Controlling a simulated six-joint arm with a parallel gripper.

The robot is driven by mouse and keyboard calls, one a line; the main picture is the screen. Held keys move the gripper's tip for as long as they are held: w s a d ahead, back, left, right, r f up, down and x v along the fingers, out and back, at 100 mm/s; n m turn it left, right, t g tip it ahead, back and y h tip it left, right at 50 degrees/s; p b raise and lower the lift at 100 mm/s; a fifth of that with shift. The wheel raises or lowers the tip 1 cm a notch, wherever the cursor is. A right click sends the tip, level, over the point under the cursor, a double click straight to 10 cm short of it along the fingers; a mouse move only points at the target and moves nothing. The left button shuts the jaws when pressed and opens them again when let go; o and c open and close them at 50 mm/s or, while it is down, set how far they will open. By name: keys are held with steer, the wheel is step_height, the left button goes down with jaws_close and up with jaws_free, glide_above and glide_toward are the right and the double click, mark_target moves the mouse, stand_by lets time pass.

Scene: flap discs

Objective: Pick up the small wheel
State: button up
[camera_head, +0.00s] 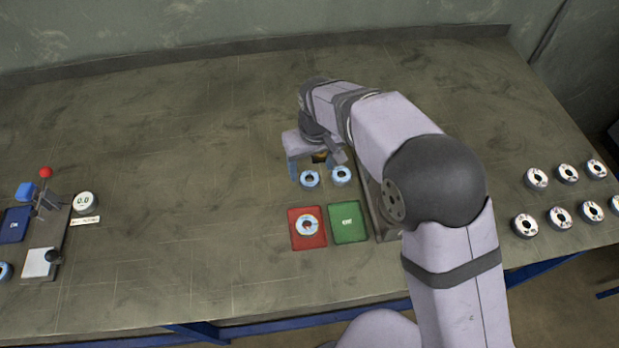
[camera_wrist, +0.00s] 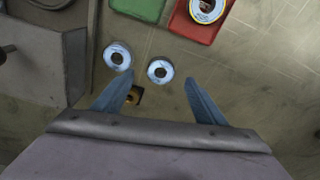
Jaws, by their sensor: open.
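Two small wheels with pale blue faces and dark centre holes lie flat on the bench. They look alike in size, so I cannot tell which is the smaller. One wheel (camera_head: 309,179) is nearer the red tray; it also shows in the wrist view (camera_wrist: 160,71). The other wheel (camera_head: 341,174) lies beside it, and in the wrist view (camera_wrist: 117,56) it is at left. My gripper (camera_wrist: 160,78) is open and empty, its blue fingers appearing either side of the first wheel. In the head view my gripper (camera_head: 316,164) is just behind both wheels. Its height is unclear.
A red tray (camera_head: 296,241) holds a disc, with a green tray (camera_head: 348,223) beside it. A small dark square with an orange ring (camera_wrist: 133,96) lies near one finger. Several discs (camera_head: 537,179) stand at right. A gauge device (camera_head: 40,262) is at left.

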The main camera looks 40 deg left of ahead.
mark_target(309, 182)
steer(key=shift+w+a+f+p, duration=0.15)
steer(key=shift+f+p, duration=0.3)
steer(key=shift+f, duration=0.4)
steer(key=shift+a+f+p, duration=0.2)
steer(key=shift+f+p, duration=0.3)
steer(key=shift+f, duration=0.35)
steer(key=shift+w+a+f+p, duration=0.15)
steer(key=shift+f+p, duration=0.3)
steer(key=shift+f, duration=0.4)
steer(key=shift+s, duration=0.1)
steer(key=c, duration=1.2)
